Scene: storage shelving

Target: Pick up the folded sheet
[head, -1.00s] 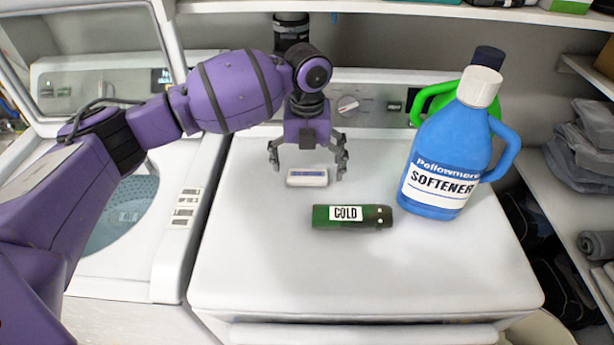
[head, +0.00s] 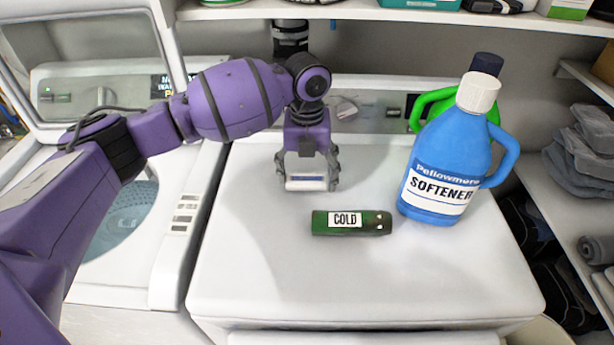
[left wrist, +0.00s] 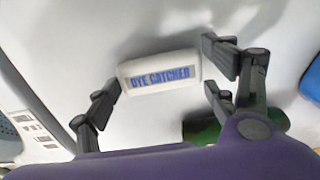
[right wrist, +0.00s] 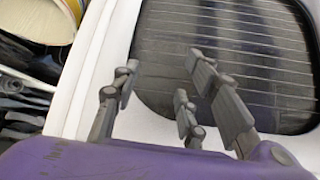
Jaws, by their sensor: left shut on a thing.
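The folded sheet (head: 306,183) is a small white block with a blue label, lying on the white machine's top behind a green cylinder. In the left wrist view the folded sheet (left wrist: 158,77) reads "DYE CATCHER". My left gripper (head: 307,186) points down over it, one finger at each short end, and is shut on it. No lift off the surface can be seen. My right gripper (right wrist: 155,90) shows only in the right wrist view, open and empty, in front of a dark ribbed panel.
The green "COLD" cylinder (head: 352,223) lies just in front. A blue softener bottle (head: 447,160) stands to the right, with a green-handled bottle (head: 435,97) behind it. A shelf (head: 400,15) overhangs the back. The machine's front top (head: 360,285) is clear.

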